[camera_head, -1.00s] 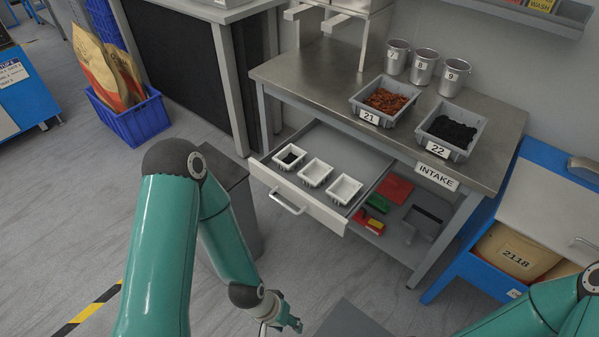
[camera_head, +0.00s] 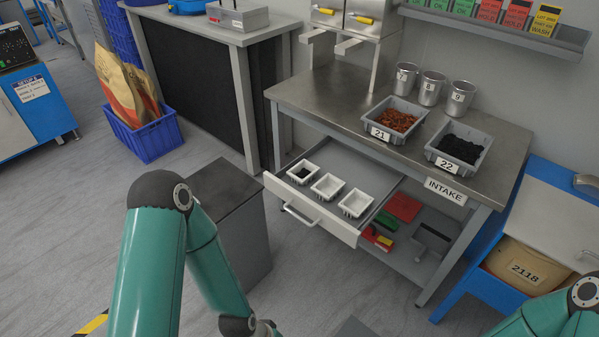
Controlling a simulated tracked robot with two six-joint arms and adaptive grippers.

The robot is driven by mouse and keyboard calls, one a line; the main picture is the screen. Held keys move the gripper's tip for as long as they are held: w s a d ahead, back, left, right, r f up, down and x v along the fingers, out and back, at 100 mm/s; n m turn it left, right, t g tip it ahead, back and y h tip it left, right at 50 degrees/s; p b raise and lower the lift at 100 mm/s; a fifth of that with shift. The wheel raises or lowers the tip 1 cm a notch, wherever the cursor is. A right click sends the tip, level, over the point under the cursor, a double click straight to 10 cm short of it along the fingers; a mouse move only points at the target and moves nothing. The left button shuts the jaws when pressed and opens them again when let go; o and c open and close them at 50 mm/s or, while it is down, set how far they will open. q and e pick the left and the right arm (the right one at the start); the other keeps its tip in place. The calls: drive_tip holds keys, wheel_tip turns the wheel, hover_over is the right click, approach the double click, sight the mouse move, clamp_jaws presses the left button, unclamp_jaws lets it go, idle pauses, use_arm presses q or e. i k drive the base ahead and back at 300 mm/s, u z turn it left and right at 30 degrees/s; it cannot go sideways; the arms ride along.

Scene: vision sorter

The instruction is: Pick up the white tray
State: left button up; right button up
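Three small white trays sit in a row in the open drawer (camera_head: 330,223) under the steel table. The left white tray (camera_head: 303,181) holds some dark material. The middle white tray (camera_head: 327,195) and the right white tray (camera_head: 356,212) look empty. My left arm reaches down on the left, and only the top edge of its gripper end (camera_head: 268,331) shows at the bottom edge, below and left of the drawer. Its fingers are cut off. Of my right arm only a link shows at the lower right; its gripper is out of view.
The steel table (camera_head: 330,88) carries grey bins 21 (camera_head: 378,134) and 22 (camera_head: 438,163) and three metal cups. A lower shelf beside the drawer holds red, green and yellow items. A dark grey box (camera_head: 245,235) stands left of the drawer. A blue cabinet (camera_head: 470,290) stands right.

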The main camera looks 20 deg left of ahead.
sight(302, 172)
drive_tip(key=i, duration=0.85)
drive_tip(key=z, duration=0.05)
